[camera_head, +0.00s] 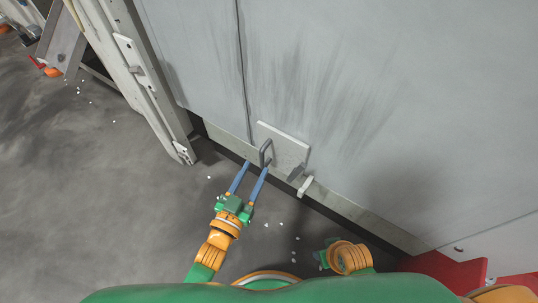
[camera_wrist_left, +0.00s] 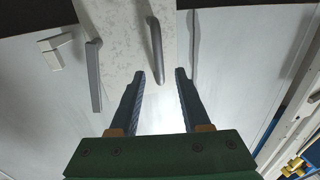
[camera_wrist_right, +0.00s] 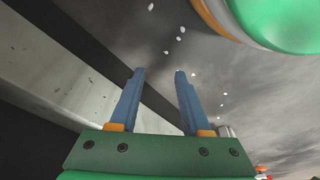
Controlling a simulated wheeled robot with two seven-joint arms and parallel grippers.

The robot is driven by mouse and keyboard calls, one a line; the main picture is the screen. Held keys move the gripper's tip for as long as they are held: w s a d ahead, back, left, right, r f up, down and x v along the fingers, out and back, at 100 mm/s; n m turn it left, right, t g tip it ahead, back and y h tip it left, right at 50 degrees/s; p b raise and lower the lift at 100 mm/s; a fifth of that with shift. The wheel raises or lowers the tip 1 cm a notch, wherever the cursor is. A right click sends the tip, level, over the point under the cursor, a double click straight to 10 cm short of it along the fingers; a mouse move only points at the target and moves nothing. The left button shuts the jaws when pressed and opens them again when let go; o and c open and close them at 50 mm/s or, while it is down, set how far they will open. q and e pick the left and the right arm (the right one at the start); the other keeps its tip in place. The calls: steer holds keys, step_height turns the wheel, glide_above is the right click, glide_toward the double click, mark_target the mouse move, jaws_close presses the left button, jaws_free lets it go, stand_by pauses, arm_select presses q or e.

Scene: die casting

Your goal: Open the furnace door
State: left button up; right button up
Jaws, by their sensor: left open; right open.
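The furnace door (camera_head: 330,80) is a large grey panel with dark streaks, and a vertical seam runs beside its latch plate (camera_head: 288,146). A grey metal handle (camera_head: 265,152) stands out from the plate's left side. My left gripper (camera_head: 257,166) is open just in front of the handle. In the left wrist view the handle (camera_wrist_left: 156,50) appears between the open fingertips (camera_wrist_left: 160,74); whether it touches them I cannot tell. A second grey bar (camera_wrist_left: 94,75) lies left of the fingers there. My right gripper (camera_wrist_right: 160,73) is open and empty, low near the floor.
A pale frame post (camera_head: 140,75) stands left of the door. A white block (camera_head: 306,186) projects at the door's lower edge. A red part (camera_head: 450,268) is at lower right. The grey floor (camera_head: 90,200) at left is mostly clear, with small white bits.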

mark_target(261, 159)
arm_select(q)
steer(key=b+x, duration=0.1)
steer(key=x, duration=0.3)
steer(key=shift+w+d, duration=0.1)
steer(key=shift+w, duration=0.05)
steer(key=shift+w+d+b, duration=0.25)
steer(key=shift+w+b, duration=0.05)
steer(key=shift+w, duration=0.2)
arm_select(e)
steer(key=shift+w+a+r, duration=0.1)
steer(key=shift+a+r, duration=0.05)
steer(key=shift+r, duration=2.25)
arm_select(q)
jaws_close()
